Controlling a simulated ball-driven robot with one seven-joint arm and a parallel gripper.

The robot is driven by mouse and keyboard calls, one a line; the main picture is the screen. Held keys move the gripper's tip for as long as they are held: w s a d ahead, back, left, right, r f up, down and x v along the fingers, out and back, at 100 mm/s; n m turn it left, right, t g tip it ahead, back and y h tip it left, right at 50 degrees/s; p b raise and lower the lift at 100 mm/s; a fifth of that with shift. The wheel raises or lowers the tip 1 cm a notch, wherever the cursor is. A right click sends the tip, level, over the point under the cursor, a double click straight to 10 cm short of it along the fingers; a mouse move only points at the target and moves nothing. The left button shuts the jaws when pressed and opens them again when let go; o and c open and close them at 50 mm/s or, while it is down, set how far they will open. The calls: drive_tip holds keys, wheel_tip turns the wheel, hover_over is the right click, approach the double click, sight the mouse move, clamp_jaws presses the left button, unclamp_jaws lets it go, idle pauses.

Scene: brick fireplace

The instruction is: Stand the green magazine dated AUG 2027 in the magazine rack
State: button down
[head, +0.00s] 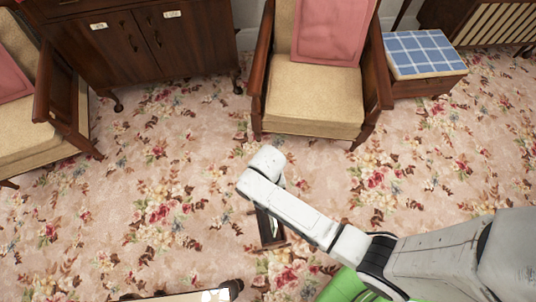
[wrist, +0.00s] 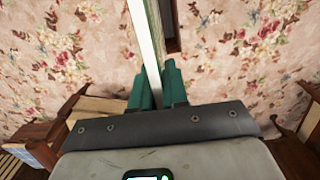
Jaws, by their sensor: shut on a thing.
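My gripper (wrist: 157,76) has teal fingers and is shut on a thin flat thing seen edge-on, the magazine (wrist: 144,32). It shows as a pale strip with a greenish side, running away from the fingers. Its cover and date cannot be read. A dark wooden piece (wrist: 172,28), which looks like part of the magazine rack, is on the floor just right of the magazine. In the head view a small dark wooden frame, likely the rack (head: 267,229), stands on the carpet below my wrist, partly hidden by my arm. My fingers are hidden there.
A beige armchair (head: 314,98) with a pink cushion stands beyond the rack. A dark cabinet (head: 150,40) and another armchair (head: 28,128) are at left. A blue-tiled low table (head: 425,54) is at right. Carpet left of the rack is clear.

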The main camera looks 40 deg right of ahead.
drive_tip(key=shift+f+b, duration=7)
drive_tip(key=shift+f, duration=1.95)
drive_tip(key=c, duration=1.1)
unclamp_jaws()
drive_tip(key=shift+o, duration=0.2)
wheel_tip(320, 180, up, 11)
drive_tip(key=p, duration=0.2)
drive_tip(key=shift+w+d, duration=0.2)
drive_tip(key=shift+w, duration=0.05)
drive_tip(key=shift+f, duration=0.15)
